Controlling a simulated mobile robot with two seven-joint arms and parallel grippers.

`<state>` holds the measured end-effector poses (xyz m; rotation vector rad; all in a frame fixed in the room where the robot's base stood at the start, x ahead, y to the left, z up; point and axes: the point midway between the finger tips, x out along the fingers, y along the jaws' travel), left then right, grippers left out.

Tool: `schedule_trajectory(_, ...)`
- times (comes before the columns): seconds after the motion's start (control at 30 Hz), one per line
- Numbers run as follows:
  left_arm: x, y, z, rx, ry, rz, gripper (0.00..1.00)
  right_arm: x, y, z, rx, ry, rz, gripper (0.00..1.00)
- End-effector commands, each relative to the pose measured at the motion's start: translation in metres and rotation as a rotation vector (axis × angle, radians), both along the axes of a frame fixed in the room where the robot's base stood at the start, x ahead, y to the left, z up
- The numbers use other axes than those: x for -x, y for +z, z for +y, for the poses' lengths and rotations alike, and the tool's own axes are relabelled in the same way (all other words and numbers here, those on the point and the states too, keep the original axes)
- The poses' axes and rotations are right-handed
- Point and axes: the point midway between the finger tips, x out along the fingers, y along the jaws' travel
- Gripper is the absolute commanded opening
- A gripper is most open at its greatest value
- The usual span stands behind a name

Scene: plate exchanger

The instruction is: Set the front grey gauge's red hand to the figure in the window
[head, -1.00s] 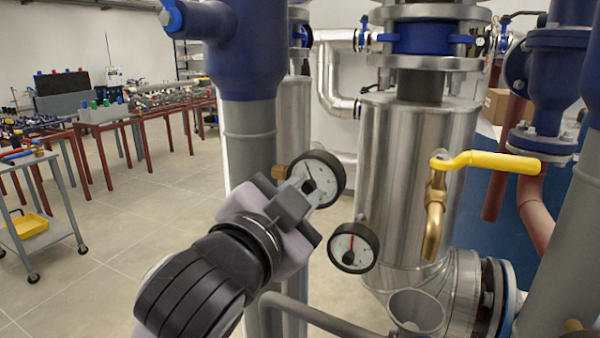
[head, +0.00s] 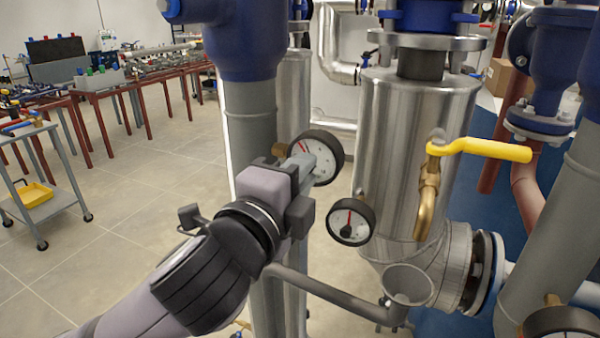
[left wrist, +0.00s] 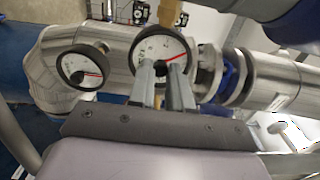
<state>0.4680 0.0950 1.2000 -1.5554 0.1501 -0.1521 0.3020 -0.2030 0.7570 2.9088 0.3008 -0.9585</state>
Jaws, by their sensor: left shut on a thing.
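A round gauge (head: 330,158) with a black rim and white face sits on a brass fitting (head: 280,150) at the grey vertical pipe. My left gripper (head: 308,168) is at its face, with the fingers shut on the gauge's centre. The fingers hide part of the face. In the left wrist view the fingers (left wrist: 160,78) meet the gauge (left wrist: 158,42) at its centre, and its red hand (left wrist: 177,58) points right and slightly up. In the head view the red hand (head: 304,147) points up and left. I cannot read a figure or make out a window. My right gripper is not in view.
A second gauge (head: 352,220), its red hand upright, is close right of my gripper. A steel vessel (head: 415,150), a yellow-handled valve (head: 480,149) and a grey funnel (head: 408,284) stand to the right. Another gauge (head: 562,325) is cut off at bottom right. Open floor lies left.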

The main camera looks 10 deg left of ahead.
Motion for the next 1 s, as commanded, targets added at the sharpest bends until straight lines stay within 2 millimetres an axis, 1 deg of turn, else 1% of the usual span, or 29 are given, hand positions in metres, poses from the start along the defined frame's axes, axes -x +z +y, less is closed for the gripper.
schedule_trajectory(0.1,-0.0001,-0.0001,0.0,-0.062,0.0,-0.012,0.0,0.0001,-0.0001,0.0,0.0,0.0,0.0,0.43)
schedule_trajectory(0.33,-0.0001,0.0002,0.0,-0.128,0.0,-0.025,0.0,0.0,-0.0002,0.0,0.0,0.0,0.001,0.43)
schedule_trajectory(0.87,-0.0001,0.0002,0.0,-0.145,0.0,-0.028,0.0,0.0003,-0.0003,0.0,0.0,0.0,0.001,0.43)
schedule_trajectory(0.9,-0.0001,0.0002,0.0,-0.145,0.0,-0.028,0.32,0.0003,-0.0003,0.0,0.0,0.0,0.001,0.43)
schedule_trajectory(0.93,-0.0001,0.0002,0.0,-0.145,0.0,-0.028,0.42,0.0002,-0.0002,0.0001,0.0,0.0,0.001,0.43)
schedule_trajectory(0.97,-0.0001,0.0002,0.0,-0.145,0.0,-0.028,0.44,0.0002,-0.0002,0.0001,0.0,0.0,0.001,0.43)
schedule_trajectory(1.0,-0.0001,0.0002,0.0,-0.145,0.0,-0.028,0.44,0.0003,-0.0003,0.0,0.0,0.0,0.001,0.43)
